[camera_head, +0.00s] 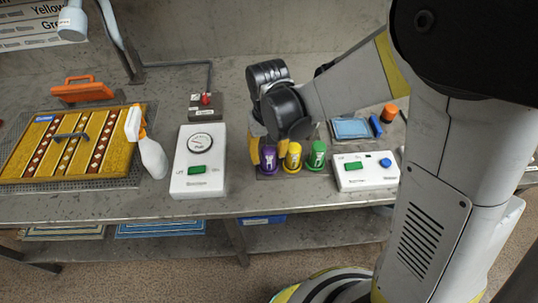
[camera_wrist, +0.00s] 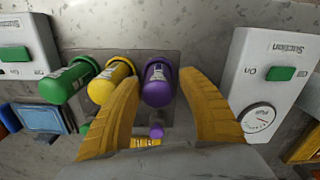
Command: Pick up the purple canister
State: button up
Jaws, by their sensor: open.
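The purple canister (camera_head: 268,160) stands on the bench at the left end of a row, beside a yellow canister (camera_head: 293,157) and a green canister (camera_head: 317,156). In the wrist view the purple canister (camera_wrist: 159,83) lies between the two spread yellow fingers of my gripper (camera_wrist: 160,95). The gripper is open, and I see gaps between the fingers and the canister. In the wrist view the yellow canister (camera_wrist: 108,82) is just beyond the left finger, which covers part of it. In the head view my wrist hides much of the gripper.
A white box with a gauge (camera_head: 200,160) stands left of the canisters, and another white control box (camera_head: 364,171) stands to the right. A spray bottle (camera_head: 148,150) and a rug (camera_head: 70,145) are farther left. A blue sponge-like block (camera_head: 351,128) lies behind the right box.

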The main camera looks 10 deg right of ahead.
aim_at(269, 162)
jog(key=f, duration=0.1)
jog(key=f+b, duration=0.1)
jog(key=f, duration=0.1)
jog(key=f+b, duration=0.1)
jog(key=f, duration=0.1)
jog(key=shift+w+d+f, duration=0.1)
jog(key=shift+w+d, duration=0.05)
jog(key=shift+w, duration=0.15)
jog(key=c, duration=1)
notch_tip(269, 162, up, 10)
jog(key=p, duration=0.3)
jog(key=shift+p, duration=0.3)
